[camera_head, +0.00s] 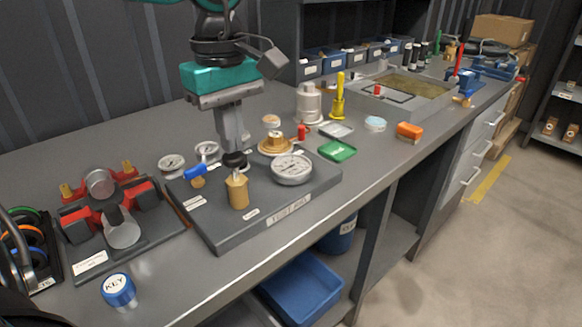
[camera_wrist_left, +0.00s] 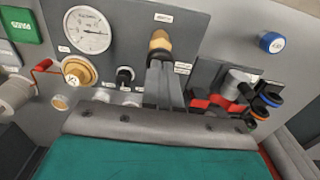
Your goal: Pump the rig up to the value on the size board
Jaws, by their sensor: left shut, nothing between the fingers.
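The test rig (camera_head: 225,225) is a dark grey plate on the bench. It carries a white dial gauge (camera_head: 292,169), a brass cylinder (camera_head: 237,192) and a brass fitting with a red lever (camera_head: 275,146). The gauge (camera_wrist_left: 88,30) and the brass cylinder (camera_wrist_left: 160,42) also show in the left wrist view; the exact reading is too small to tell. My left gripper (camera_head: 236,158) points down over the rig, shut and empty, its tips just behind the brass cylinder. I cannot tell if they touch it. My right gripper is not in view. I cannot make out a size board.
A blue KEY cap (camera_head: 119,290) lies at the front left. A red and black fixture (camera_head: 110,215) stands left of the rig. A green box (camera_head: 337,150), an orange block (camera_head: 410,131) and a yellow tool (camera_head: 338,98) stand to the right. The bench's front right strip is clear.

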